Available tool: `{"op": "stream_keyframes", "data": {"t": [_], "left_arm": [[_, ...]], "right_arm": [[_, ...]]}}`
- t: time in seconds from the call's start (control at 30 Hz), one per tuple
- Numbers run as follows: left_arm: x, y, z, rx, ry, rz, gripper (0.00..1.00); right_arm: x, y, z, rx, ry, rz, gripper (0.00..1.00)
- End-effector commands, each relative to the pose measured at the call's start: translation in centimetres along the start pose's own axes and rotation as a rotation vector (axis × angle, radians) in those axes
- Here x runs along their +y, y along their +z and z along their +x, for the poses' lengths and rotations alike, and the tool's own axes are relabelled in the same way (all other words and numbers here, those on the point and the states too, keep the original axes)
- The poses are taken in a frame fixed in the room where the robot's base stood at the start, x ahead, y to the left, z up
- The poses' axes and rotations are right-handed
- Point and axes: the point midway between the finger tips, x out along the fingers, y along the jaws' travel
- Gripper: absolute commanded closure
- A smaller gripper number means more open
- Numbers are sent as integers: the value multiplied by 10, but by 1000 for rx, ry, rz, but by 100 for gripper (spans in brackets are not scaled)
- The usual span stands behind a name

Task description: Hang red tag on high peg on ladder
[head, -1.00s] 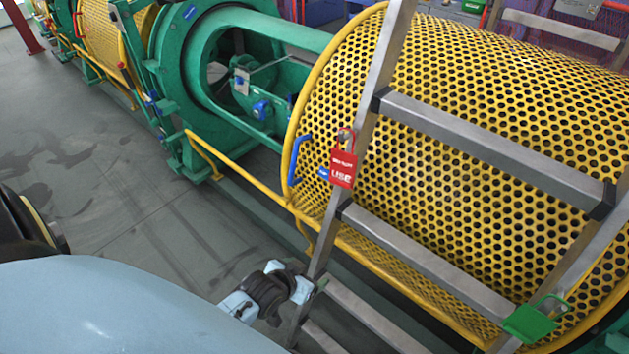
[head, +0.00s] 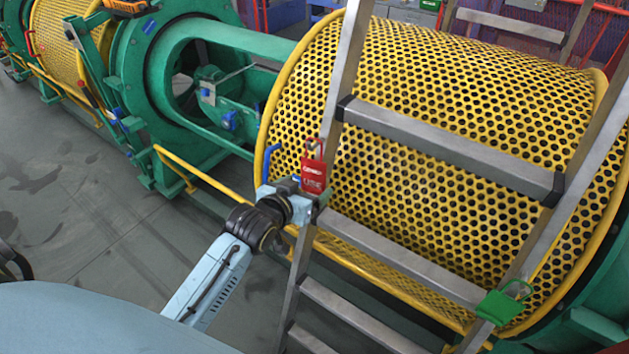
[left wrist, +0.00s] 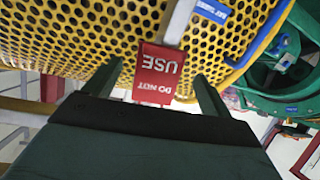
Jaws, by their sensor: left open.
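The red tag (head: 314,177) hangs by its red loop on the ladder's left rail (head: 346,62), just below the level of the upper rung. My left gripper (head: 300,190) is at the tag's lower left in the head view. In the left wrist view the red tag (left wrist: 158,75) appears upside down, its "DO NOT USE" text readable, lying between the two open fingers (left wrist: 152,85). I cannot tell whether the fingers touch it. The peg behind the loop is too small to make out. My right gripper is not in view.
A green tag (head: 503,304) hangs low on the ladder's right rail. Behind the ladder is a yellow perforated guard (head: 430,110) with a blue handle (head: 271,150). Green machine frames stand at left. The grey floor (head: 80,210) at left is clear.

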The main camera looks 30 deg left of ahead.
Motion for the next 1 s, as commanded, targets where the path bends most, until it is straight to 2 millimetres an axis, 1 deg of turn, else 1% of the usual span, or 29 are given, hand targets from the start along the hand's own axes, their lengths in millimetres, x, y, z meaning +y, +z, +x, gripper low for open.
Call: {"op": "stream_keyframes", "data": {"t": [0.03, 0.1, 0.2, 0.3, 0.5, 0.77, 1.0], "left_arm": [[0, -1, 11, 1, 1, 0, 16], [0, 0, 24, 1, 1, 0, 16], [0, 0, 38, 1, 1, 0, 16], [0, 0, 49, -1, 1, 0, 16], [0, 0, 59, 1, 1, 0, 16], [0, 0, 60, 0, 1, 0, 16], [0, 0, 59, 0, 1, 0, 48]], "right_arm": [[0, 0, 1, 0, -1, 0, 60], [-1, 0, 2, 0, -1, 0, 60], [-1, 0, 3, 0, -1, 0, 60], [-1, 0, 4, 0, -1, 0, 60], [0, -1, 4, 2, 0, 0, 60], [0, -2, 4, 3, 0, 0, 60], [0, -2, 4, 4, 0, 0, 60]]}}
